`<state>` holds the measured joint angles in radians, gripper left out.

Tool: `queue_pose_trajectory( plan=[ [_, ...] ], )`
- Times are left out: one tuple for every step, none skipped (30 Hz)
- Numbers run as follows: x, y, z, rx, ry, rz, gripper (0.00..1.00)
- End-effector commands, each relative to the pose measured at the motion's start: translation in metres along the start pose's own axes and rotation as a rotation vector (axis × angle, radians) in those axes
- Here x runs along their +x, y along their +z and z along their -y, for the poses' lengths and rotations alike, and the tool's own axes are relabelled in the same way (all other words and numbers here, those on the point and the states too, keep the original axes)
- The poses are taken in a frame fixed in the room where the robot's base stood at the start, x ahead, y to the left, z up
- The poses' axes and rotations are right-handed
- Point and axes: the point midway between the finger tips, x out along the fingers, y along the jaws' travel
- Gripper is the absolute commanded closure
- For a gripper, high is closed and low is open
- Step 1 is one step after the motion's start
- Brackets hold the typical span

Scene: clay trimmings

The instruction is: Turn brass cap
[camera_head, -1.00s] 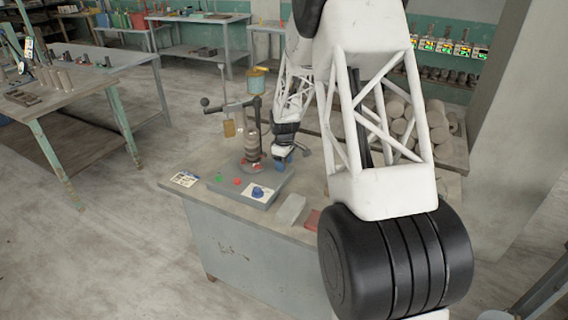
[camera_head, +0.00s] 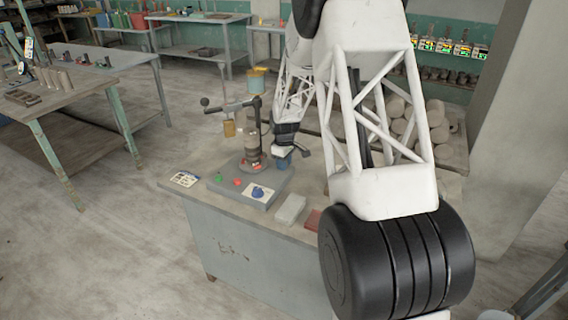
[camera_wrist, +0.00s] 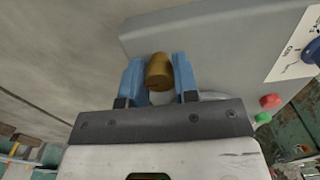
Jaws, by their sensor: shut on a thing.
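The brass cap (camera_wrist: 159,72) shows in the wrist view as a short brown-gold cylinder between the two blue fingers of my gripper (camera_wrist: 158,66). The fingers are closed on its sides. In the head view my gripper (camera_head: 284,161) is at the right side of the bench machine, and the cap cannot be made out there. The machine has a grey base (camera_head: 262,200) with a column and a lever above it.
The base carries a green button (camera_head: 219,177), a red button (camera_head: 237,182) and a blue knob (camera_head: 257,191). A pale block (camera_head: 291,209) and a reddish piece (camera_head: 313,220) lie in front. A label card (camera_head: 185,179) lies at the bench's left corner.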

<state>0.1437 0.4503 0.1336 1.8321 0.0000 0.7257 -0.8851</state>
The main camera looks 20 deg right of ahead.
Motion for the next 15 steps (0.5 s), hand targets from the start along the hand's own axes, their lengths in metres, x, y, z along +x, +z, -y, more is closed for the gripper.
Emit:
queue_pose_trajectory(
  plan=[
    [-0.0008, -0.0003, -0.0003, 0.017, 0.001, -0.001, 0.96],
    [-0.0007, -0.0003, -0.0002, 0.029, 0.001, -0.001, 0.96],
    [-0.0004, -0.0002, -0.0001, 0.048, 0.0, 0.0, 0.96],
    [-0.0001, -0.0001, 0.0, 0.063, 0.0, 0.0, 0.96],
    [-0.0001, -0.0001, 0.0, 0.08, 0.0, 0.0, 0.96],
    [-0.0004, -0.0001, 0.0, 0.104, 0.0, 0.0, 0.96],
    [-0.0005, -0.0001, 0.0001, 0.124, 0.0, 0.0, 0.96],
    [-0.0006, -0.0001, 0.0001, 0.146, 0.0, 0.0, 0.96],
    [-0.0006, -0.0001, 0.0001, 0.175, 0.0, 0.0, 0.96],
    [-0.0008, -0.0002, 0.0, 0.198, 0.001, -0.001, 0.96],
    [-0.0011, -0.0003, -0.0002, 0.223, 0.001, -0.001, 0.96],
    [-0.0008, -0.0002, -0.0001, 0.257, 0.001, -0.001, 0.96],
    [-0.0003, -0.0001, 0.0001, 0.284, 0.0, 0.0, 0.96],
    [-0.0002, 0.0, 0.0002, 0.312, 0.0, 0.0, 0.96],
    [-0.0007, -0.0001, 0.0001, 0.349, 0.0, 0.0, 0.96]
  ],
)
